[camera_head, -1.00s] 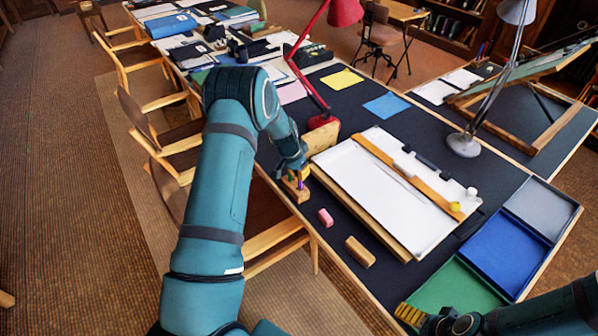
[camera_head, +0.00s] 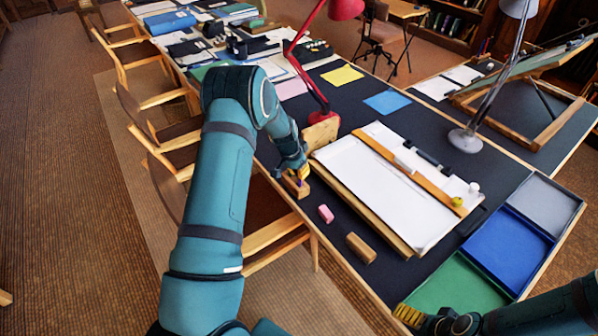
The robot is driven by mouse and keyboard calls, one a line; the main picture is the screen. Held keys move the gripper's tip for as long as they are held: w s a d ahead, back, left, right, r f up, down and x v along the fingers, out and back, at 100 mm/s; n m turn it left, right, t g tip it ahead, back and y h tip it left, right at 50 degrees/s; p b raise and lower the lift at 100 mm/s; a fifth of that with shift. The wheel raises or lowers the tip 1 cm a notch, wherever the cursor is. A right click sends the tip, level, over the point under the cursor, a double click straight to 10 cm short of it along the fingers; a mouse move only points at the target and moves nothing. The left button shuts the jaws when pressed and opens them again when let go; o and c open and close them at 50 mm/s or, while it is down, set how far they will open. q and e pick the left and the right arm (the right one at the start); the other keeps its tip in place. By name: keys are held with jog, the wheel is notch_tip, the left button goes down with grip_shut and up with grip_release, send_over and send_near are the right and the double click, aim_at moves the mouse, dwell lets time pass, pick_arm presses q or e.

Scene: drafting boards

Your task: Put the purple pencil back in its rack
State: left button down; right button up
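The rack (camera_head: 292,188) is a small wooden block near the left edge of the dark table, in front of the left chair side. The purple pencil (camera_head: 299,182) shows only as a short bit of purple just above the rack, below my fingers. My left gripper (camera_head: 301,174) points down over the rack and seems shut on the pencil; its fingers hide most of it. I cannot tell how deep the pencil sits in the rack. My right gripper (camera_head: 408,316) is at the bottom right, near the green tray, with its yellow finger pads partly showing.
A drawing board with white paper (camera_head: 365,185) lies right of the rack. A pink eraser (camera_head: 326,213) and a wooden block (camera_head: 361,247) lie in front. A red lamp (camera_head: 322,120) stands behind. Green (camera_head: 455,285), blue (camera_head: 508,250) and grey (camera_head: 545,205) trays are at right.

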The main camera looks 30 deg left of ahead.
pick_arm(q)
jog(key=shift+f+b, duration=0.35)
jog(key=shift+f, duration=0.05)
jog(key=c, duration=1.1)
grip_release()
jog(key=shift+o, duration=0.2)
jog(key=shift+r, duration=0.1)
jog(key=v, duration=1.2)
